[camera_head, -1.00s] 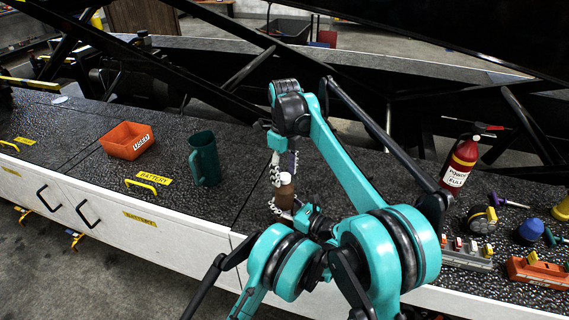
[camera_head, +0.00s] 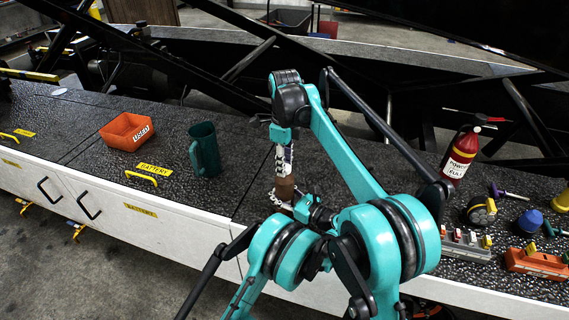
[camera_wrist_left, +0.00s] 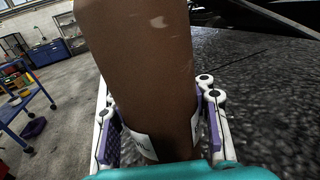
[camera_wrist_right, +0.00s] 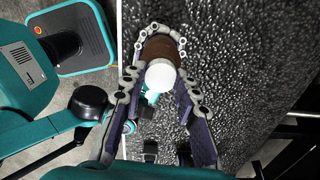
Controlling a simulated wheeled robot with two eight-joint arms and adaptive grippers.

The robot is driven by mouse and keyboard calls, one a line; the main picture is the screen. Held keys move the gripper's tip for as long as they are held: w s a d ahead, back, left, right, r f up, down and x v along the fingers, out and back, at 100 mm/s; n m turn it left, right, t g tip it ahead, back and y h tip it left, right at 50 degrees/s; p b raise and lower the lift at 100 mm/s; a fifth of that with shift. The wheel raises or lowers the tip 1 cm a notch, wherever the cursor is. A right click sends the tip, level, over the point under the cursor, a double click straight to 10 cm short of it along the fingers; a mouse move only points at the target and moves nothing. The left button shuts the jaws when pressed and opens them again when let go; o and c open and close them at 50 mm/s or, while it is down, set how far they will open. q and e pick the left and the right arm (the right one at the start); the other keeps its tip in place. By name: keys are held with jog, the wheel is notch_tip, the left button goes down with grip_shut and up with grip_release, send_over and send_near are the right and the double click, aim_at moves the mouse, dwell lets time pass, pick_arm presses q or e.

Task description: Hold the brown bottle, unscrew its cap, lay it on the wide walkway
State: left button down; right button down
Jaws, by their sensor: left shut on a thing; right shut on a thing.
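The brown bottle (camera_head: 285,190) stands roughly upright above the walkway (camera_head: 235,195), in front of me. My left gripper (camera_head: 290,207) is shut on its lower body; the left wrist view shows the brown side (camera_wrist_left: 140,70) filling the space between the fingers. My right gripper (camera_head: 284,172) points down from above with its fingers at the bottle's top. In the right wrist view the white cap (camera_wrist_right: 160,76) sits between the fingers, with brown (camera_wrist_right: 162,48) beyond it near the tips. The right gripper is shut on the cap. I cannot tell whether the cap is still threaded on.
A teal mug (camera_head: 205,150) and an orange bin (camera_head: 127,132) stand on the walkway to the left. A red fire extinguisher (camera_head: 459,158), ear muffs (camera_head: 480,211) and an orange tool block (camera_head: 537,264) are at the right. Dark walkway is free between mug and bottle.

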jog(key=n, duration=0.7)
jog(key=shift+w+d, duration=0.1)
jog(key=n, duration=3.3)
jog(key=shift+r, duration=0.1)
jog(key=n, duration=0.4)
jog(key=shift+n, duration=0.3)
jog(key=n, duration=0.6)
